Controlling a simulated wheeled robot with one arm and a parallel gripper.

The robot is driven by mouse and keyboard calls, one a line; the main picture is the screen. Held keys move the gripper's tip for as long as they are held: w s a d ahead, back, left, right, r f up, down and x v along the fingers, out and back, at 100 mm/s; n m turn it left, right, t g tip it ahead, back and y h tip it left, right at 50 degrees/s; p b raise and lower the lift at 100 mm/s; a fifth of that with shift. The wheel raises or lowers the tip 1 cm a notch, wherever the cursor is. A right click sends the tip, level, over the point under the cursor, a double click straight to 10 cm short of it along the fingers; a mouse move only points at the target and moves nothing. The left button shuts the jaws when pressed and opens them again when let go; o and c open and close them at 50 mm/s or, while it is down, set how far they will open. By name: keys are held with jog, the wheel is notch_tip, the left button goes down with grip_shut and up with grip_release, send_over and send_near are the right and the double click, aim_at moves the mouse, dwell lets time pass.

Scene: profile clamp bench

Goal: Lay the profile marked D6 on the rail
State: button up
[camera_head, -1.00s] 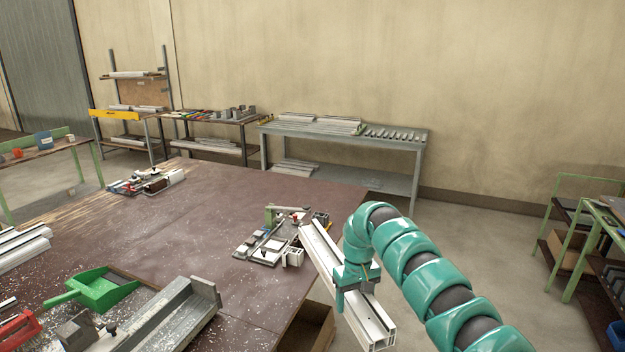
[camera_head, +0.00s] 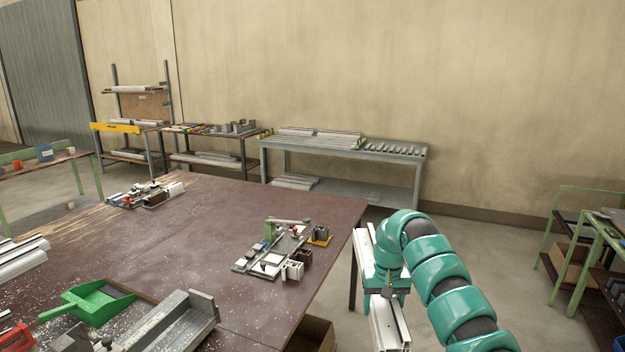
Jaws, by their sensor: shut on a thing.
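My gripper (camera_head: 380,285) is shut on a long white profile (camera_head: 389,325) and holds it in the air off the right edge of the brown bench. The profile points away from me, its near end toward the bottom of the picture. My gripper and arm hide its middle part. No D6 mark can be read on it. A clamp fixture (camera_head: 272,250) with metal bars and a green arm sits near the bench's right edge, left of the profile. I cannot tell which part is the rail.
The brown bench (camera_head: 230,215) has chips scattered on it. A green dustpan (camera_head: 88,303) and a grey metal channel (camera_head: 170,325) lie at the front. White profiles (camera_head: 22,258) lie at the left. A second fixture (camera_head: 145,194) stands further back. Open floor lies right of the bench.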

jog(key=shift+s+a+f, duration=0.15)
jog(key=shift+a+f, duration=0.45)
jog(key=shift+a, duration=0.05)
jog(key=shift+d+r, duration=0.6)
jog(key=shift+d, duration=0.1)
jog(key=shift+a, duration=0.2)
jog(key=shift+a+f, duration=0.4)
jog(key=shift+f, duration=0.4)
jog(key=shift+d+r, duration=0.5)
jog(key=shift+r, duration=0.25)
